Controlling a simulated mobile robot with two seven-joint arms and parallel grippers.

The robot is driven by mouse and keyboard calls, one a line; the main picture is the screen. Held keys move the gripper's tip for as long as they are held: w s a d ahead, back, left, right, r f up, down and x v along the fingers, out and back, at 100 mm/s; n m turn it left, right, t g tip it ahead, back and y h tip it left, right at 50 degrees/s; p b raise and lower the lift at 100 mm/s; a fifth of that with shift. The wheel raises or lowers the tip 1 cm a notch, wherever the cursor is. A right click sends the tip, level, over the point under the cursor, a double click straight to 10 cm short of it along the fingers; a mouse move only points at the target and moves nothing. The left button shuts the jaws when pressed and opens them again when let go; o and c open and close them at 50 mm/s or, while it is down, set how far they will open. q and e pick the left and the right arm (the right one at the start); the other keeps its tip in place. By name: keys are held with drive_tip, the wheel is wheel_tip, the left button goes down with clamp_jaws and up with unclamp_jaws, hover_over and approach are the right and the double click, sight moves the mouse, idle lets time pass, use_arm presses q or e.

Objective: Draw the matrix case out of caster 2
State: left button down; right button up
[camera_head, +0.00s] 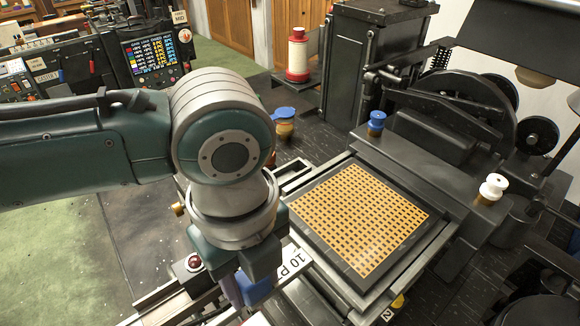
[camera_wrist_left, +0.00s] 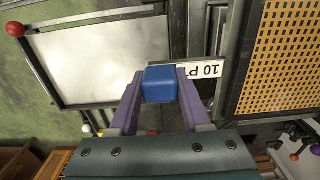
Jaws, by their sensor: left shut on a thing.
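The matrix case (camera_head: 360,215) is a dark square frame with a brass-coloured grid, seated in the caster at the right of my left arm. It also shows at the right of the left wrist view (camera_wrist_left: 284,55). In the head view the label (camera_head: 290,262) is partly covered by the gripper. What the blue handle joins to is hidden. My right gripper is not in view.
A yellow tag marked 2 (camera_head: 393,307) sits at the caster's front. Knobs in blue (camera_head: 376,122) and white (camera_head: 492,188) stand on the machine. A red-topped button (camera_head: 194,263) is close to my left gripper. A control screen (camera_head: 157,54) stands at the back left.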

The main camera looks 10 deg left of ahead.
use_arm(q)
drive_tip(key=shift+s+a+p, duration=0.25)
drive_tip(key=shift+s+p, duration=0.15)
drive_tip(key=s+a+p, duration=0.4)
drive_tip(key=s, duration=0.1)
drive_tip(key=shift+p, duration=0.4)
idle(0.4)
